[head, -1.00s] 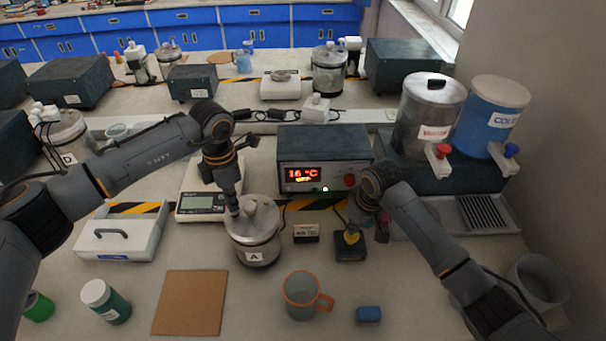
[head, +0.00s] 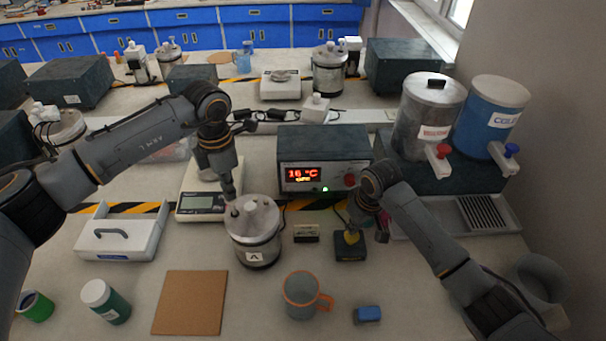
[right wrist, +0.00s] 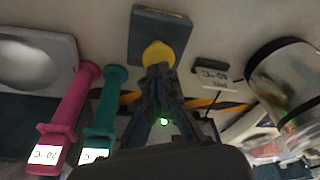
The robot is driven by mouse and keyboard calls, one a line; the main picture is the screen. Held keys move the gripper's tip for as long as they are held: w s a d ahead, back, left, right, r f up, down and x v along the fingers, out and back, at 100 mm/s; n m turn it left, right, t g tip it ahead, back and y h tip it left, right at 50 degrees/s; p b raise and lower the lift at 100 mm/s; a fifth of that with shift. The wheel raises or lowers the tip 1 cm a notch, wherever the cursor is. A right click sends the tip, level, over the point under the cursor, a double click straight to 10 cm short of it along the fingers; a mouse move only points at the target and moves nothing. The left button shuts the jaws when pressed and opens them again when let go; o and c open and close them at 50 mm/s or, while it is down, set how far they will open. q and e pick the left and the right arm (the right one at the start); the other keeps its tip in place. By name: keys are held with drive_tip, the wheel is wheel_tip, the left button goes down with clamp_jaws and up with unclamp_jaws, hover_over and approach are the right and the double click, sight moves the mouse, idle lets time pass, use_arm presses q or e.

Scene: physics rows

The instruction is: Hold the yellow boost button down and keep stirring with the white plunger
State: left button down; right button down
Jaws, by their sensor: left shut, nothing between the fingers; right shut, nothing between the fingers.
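The yellow boost button (head: 351,239) sits on a dark block on the bench; it also shows in the right wrist view (right wrist: 158,54). My right gripper (head: 353,229) is shut with its tips at the button, seemingly touching it; how far the button is pressed I cannot tell. Pot A (head: 256,250) is a steel vessel with a pale lid and knob (head: 250,206). My left gripper (head: 231,196) is shut and empty, at the back left edge of the lid. I cannot clearly make out a white plunger; a small dark-red spot shows on the lid below the fingertips.
The heater box (head: 325,150) behind reads 16 °C with a green light. A scale (head: 205,203) stands left of the pot.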

drive_tip(key=shift+f, duration=1.2)
use_arm(q)
drive_tip(key=shift+f, duration=2)
drive_tip(key=shift+r, duration=1.95)
